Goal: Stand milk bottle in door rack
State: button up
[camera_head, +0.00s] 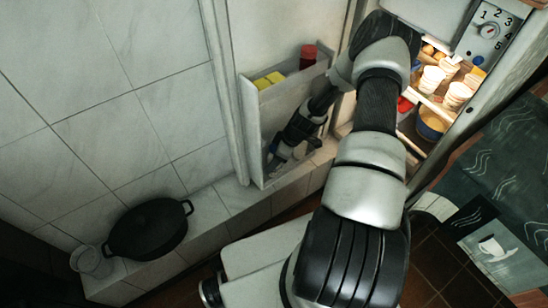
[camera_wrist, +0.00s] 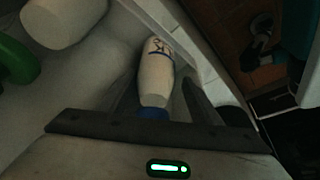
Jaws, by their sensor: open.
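The milk bottle (camera_wrist: 157,74) is white with dark blue markings and a blue cap (camera_wrist: 152,112). In the wrist view its cap end is nearest me and its base points away. My gripper (camera_wrist: 165,105) is open, with a finger on either side of the cap end. In the head view my gripper (camera_head: 285,152) reaches down into the near end of the white door rack (camera_head: 258,135). A bit of white and blue shows there, mostly hidden by the gripper. The bottle appears to be inside the rack; whether its base rests on the floor is unclear.
The rack also holds yellow items (camera_head: 268,80) and a red-capped item (camera_head: 308,56). A white container (camera_wrist: 62,18) and a green thing (camera_wrist: 14,62) are near the bottle. A black pot (camera_head: 150,229) and a glass (camera_head: 91,262) stand on the ledge. Lit fridge shelves (camera_head: 440,95) are at right.

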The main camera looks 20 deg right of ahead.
jog(key=p+v, duration=0.4)
jog(key=v, duration=1.3)
jog(key=shift+d+r, duration=0.1)
jog(key=shift+r, duration=0.1)
